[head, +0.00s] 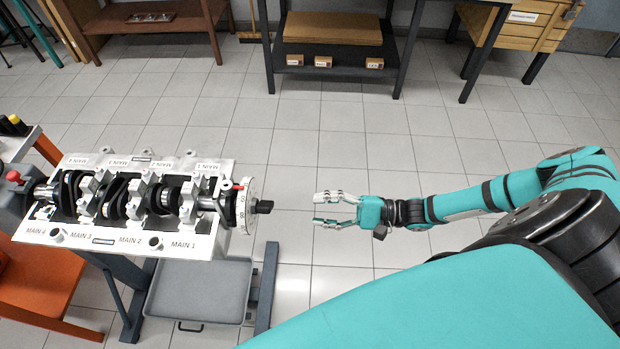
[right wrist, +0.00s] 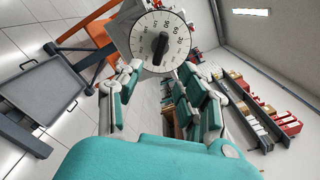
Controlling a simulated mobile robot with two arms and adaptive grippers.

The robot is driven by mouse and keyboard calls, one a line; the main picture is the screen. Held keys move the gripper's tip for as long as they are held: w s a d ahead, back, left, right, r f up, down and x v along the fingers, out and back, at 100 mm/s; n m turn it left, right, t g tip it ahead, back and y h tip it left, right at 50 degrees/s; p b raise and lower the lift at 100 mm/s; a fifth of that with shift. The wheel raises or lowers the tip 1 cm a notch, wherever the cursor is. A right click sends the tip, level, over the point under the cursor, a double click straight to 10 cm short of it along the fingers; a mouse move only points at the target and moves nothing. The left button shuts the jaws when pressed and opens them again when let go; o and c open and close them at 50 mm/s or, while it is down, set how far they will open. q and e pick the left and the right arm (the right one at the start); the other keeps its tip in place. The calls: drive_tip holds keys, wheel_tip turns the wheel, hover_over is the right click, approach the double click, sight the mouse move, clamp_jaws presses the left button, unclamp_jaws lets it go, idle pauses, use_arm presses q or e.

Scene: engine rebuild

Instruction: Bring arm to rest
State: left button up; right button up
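My right arm reaches in from the right in the head view. Its right gripper (head: 328,209) is open and empty, with a clear gap between the fingers, over the floor right of the engine block (head: 110,236). The right wrist view also shows the right gripper (right wrist: 160,80) with spread fingers and nothing between them; the white degree dial (right wrist: 146,24) appears beyond the fingertips. In the head view the dial (head: 249,205) is on the crankshaft end, apart from the gripper. My left gripper is in neither view.
The engine block rests on a stand with a grey drip tray (head: 200,291) below. An orange cart (head: 40,291) stands at the left. A dark shelf table (head: 330,72) and wooden drawers (head: 518,28) stand at the back. The tiled floor between is clear.

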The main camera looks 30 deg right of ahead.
idle(0.5)
drive_tip(key=w+a+f+n+t+h, duration=0.1)
drive_tip(key=w+f+n+h, duration=0.3)
drive_tip(key=f, duration=0.5)
drive_tip(key=s+d+f+n+h, duration=0.25)
drive_tip(key=f+n+h, duration=0.35)
drive_tip(key=f, duration=1.1)
drive_tip(key=s+d+f+n+g+h, duration=0.2)
drive_tip(key=s+f+n+g+h, duration=0.25)
drive_tip(key=s+f, duration=0.85)
drive_tip(key=s+a+f+n+g, duration=0.1)
drive_tip(key=s+a+f+g, duration=0.1)
drive_tip(key=s, duration=0.7)
drive_tip(key=s+a+f+n+g, duration=0.1)
drive_tip(key=s+f+n+g, duration=0.1)
drive_tip(key=s, duration=0.7)
drive_tip(key=shift+s+a+g, duration=0.3)
drive_tip(key=shift+a+g, duration=0.1)
drive_tip(key=shift+g, duration=0.35)
drive_tip(key=shift+f+h, duration=0.1)
drive_tip(key=shift+h, duration=0.15)
